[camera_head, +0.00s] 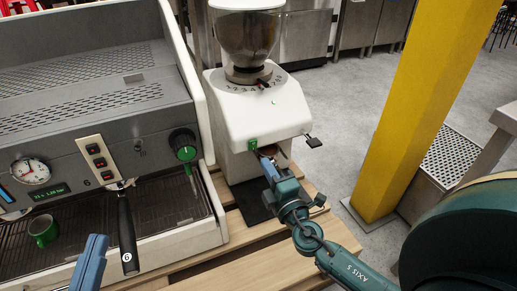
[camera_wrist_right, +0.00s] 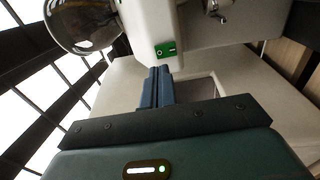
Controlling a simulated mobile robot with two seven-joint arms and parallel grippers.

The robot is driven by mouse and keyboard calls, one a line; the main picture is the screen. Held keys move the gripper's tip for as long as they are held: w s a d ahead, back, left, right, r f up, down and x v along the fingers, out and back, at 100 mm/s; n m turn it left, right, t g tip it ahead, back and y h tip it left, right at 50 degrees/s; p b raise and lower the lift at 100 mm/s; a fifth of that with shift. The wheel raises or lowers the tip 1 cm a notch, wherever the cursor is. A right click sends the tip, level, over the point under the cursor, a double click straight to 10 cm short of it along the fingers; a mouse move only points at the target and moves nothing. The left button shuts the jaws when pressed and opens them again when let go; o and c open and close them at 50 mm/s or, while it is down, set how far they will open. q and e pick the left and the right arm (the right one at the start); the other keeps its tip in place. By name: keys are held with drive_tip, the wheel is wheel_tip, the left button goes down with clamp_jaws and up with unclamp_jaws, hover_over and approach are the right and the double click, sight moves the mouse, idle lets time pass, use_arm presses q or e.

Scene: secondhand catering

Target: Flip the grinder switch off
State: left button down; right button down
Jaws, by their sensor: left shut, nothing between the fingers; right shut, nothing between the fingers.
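The white coffee grinder (camera_head: 262,118) stands on the wooden counter, right of the espresso machine. Its small green switch (camera_head: 253,144) is on the lower front of the body. The switch also shows in the right wrist view (camera_wrist_right: 165,49), with a circle mark on its left and a dash mark on its right. My right gripper (camera_head: 264,160) is shut and empty, its blue fingertips just below the switch. In the right wrist view its fingertips (camera_wrist_right: 160,69) point at the switch; I cannot tell whether they touch. My left gripper (camera_head: 97,240) is shut and empty, low in front of the espresso machine.
The espresso machine (camera_head: 95,100) fills the left side, with a black-handled portafilter (camera_head: 127,232) jutting forward and a green cup (camera_head: 43,230) on its drip tray. A dark lever (camera_head: 313,142) sticks out of the grinder's right side. A yellow pillar (camera_head: 425,105) stands to the right.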

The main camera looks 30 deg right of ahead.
sight(254, 143)
use_arm(q)
drive_tip(key=shift+s+d+f+n+g+y, duration=0.1)
drive_tip(key=shift+s+f+n+g+y, duration=0.15)
drive_tip(key=shift+f, duration=0.4)
use_arm(e)
drive_tip(key=w, duration=0.6)
drive_tip(key=shift+d+r, duration=0.15)
drive_tip(key=shift+r, duration=0.2)
use_arm(q)
drive_tip(key=shift+r, duration=0.15)
